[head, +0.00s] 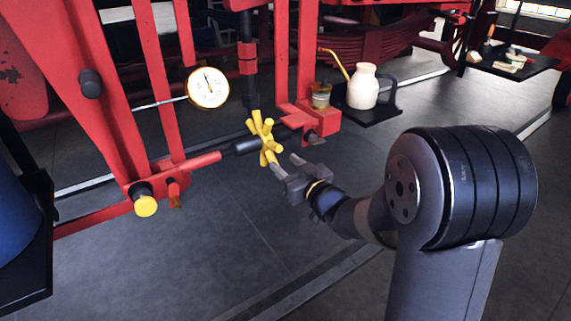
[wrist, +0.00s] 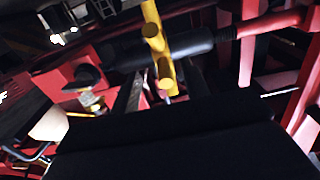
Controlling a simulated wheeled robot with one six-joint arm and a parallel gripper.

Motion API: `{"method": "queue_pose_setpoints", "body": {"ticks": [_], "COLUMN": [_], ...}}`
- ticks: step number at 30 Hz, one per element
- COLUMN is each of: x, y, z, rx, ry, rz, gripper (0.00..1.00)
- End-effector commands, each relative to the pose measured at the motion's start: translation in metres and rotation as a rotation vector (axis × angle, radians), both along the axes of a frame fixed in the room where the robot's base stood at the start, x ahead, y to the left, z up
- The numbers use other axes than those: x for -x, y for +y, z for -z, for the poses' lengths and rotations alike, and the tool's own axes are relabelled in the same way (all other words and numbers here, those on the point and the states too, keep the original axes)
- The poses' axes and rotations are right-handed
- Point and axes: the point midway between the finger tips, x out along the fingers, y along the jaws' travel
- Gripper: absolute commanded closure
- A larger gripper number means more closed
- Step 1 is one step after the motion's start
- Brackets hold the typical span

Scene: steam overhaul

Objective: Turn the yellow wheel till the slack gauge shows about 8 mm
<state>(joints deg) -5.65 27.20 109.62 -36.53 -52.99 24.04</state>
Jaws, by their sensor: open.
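The yellow wheel (head: 262,137) is a hub with several stubby spokes, set on a black and red horizontal rod in the head view. In the wrist view its yellow spokes (wrist: 158,45) show at the top middle. The slack gauge (head: 208,88) is a round white dial with a brass rim, up and left of the wheel. Its needle points roughly upward; the numbers are too small to read. My gripper (head: 284,166) is open, its fingertips close to the wheel's lower right side. I cannot tell whether a finger touches a spoke.
Red frame beams (head: 158,80) stand left of and behind the wheel. A cream oil can (head: 362,87) stands on a dark tray (head: 376,119) at the back right, with a small jar (head: 321,95) beside it. A yellow-capped pin (head: 146,206) sticks out at lower left. The floor below the wheel is clear.

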Motion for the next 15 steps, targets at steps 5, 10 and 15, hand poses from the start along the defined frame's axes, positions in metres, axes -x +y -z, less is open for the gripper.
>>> {"method": "queue_pose_setpoints", "body": {"ticks": [5, 10, 15], "x": [0.005, -0.005, -0.022], "y": [-0.004, 0.004, 0.015], "z": [-0.029, -0.026, -0.026], "rx": [0.001, 0.000, 0.001], "ry": [0.001, 0.000, 0.001], "rz": [0.001, -0.002, -0.002], "gripper": [0.56, 0.56, 0.56]}}
